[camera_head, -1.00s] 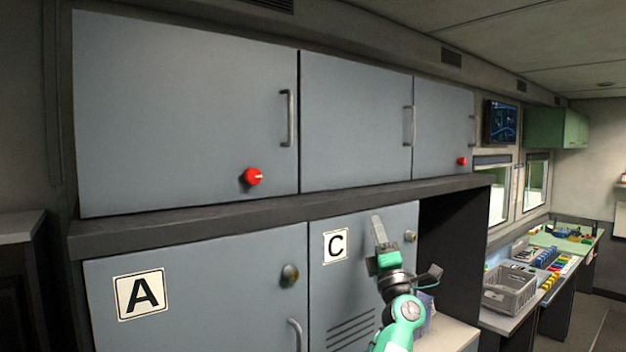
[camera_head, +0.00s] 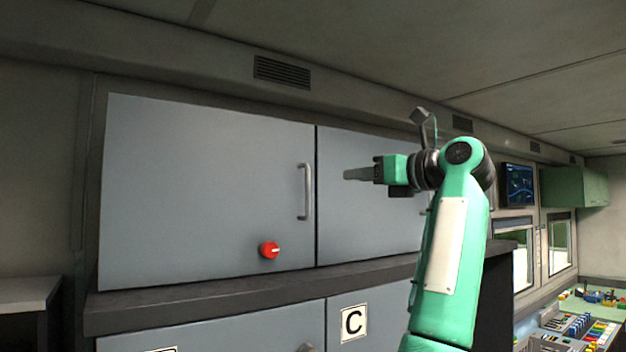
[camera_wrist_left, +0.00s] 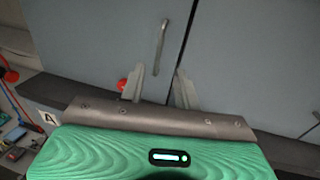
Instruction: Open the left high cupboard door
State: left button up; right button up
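The left high cupboard door (camera_head: 200,180) is a grey panel, shut flush in its frame. Its vertical metal handle (camera_head: 305,192) is near its right edge, with a red knob (camera_head: 269,250) low to the left of it. My left gripper (camera_head: 350,174) is raised in front of the middle door, right of the handle and apart from it, pointing left. In the left wrist view the handle (camera_wrist_left: 161,45) stands ahead, beyond the two spread fingers (camera_wrist_left: 157,75), with nothing between them. The red knob (camera_wrist_left: 122,85) is beside the left finger there. My right gripper is out of view.
The middle high door (camera_head: 350,225) is shut and partly hidden by my left arm. A dark ledge (camera_head: 220,301) runs below the doors, over a lower door marked C (camera_head: 353,323). A ceiling vent (camera_head: 281,72) is above.

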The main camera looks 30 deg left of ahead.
aim_at(309, 180)
pick_arm(q)
jog(key=w+a+p, duration=0.1)
jog(key=a+p, duration=0.1)
jog(key=a, duration=0.2)
jog(key=a+p, duration=0.2)
jog(key=a, duration=0.2)
jog(key=w+a+p, duration=0.1)
jog(key=a+p, duration=0.1)
jog(key=a, duration=0.2)
jog(key=shift+w+a, duration=0.35)
jog(key=shift+w+a+f, duration=0.1)
jog(key=shift+a, duration=0.35)
grip_shut()
